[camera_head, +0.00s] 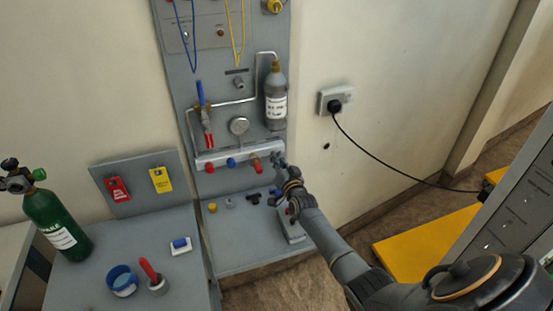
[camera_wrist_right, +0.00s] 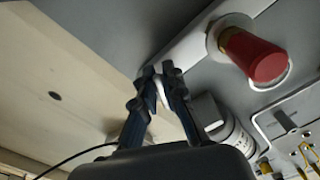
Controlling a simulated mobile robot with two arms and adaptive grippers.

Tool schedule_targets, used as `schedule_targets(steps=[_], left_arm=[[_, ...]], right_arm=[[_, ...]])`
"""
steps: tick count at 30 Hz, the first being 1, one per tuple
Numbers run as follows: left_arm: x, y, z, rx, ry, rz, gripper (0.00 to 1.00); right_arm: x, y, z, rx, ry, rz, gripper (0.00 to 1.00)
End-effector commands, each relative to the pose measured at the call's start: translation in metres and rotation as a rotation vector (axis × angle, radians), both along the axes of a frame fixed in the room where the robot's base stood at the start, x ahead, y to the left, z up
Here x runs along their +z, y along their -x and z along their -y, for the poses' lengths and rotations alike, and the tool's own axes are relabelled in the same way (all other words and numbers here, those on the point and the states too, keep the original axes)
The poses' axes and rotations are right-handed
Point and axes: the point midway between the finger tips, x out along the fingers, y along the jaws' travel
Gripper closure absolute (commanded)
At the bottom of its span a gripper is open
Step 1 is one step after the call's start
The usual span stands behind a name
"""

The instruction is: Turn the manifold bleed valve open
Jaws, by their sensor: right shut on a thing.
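The manifold (camera_head: 243,152) is a pale bar across the grey panel, with red and blue knobs along it. My right gripper (camera_head: 279,160) is at the bar's right end. In the right wrist view my right gripper (camera_wrist_right: 160,72) is shut on a small whitish piece (camera_wrist_right: 158,88) at the end of the bar (camera_wrist_right: 188,40), which I take to be the bleed valve handle. Its shape is mostly hidden by the fingers, and I cannot tell how far it is turned. A red knob (camera_wrist_right: 255,58) stands apart from the fingers. My left gripper is not in view.
A green cylinder (camera_head: 58,225) stands left. A wall socket (camera_head: 336,99) with a black cable is right of the panel. Small parts lie on the shelf (camera_head: 240,255) below.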

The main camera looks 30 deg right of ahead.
Motion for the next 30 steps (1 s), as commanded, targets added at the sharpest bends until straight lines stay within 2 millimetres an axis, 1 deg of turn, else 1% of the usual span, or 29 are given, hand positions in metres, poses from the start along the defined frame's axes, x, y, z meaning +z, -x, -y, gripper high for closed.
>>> schedule_targets(steps=[1, 6, 15, 21, 30], left_arm=[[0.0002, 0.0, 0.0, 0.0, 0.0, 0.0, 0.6], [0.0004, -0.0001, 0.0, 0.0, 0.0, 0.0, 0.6], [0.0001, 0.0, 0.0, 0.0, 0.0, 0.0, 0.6], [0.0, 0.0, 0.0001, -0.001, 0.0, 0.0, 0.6], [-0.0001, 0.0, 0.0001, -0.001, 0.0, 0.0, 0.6]], right_arm=[[-0.0029, 0.0007, -0.0007, 0.001, 0.04, -0.015, 1.0], [-0.0036, 0.0011, 0.001, 0.001, 0.185, -0.049, 1.0], [-0.0044, 0.0016, 0.0028, 0.002, 0.377, -0.097, 1.0], [-0.0045, 0.0019, 0.0036, 0.002, 0.449, -0.114, 1.0], [-0.0046, 0.002, 0.004, 0.002, 0.484, -0.123, 1.0]])
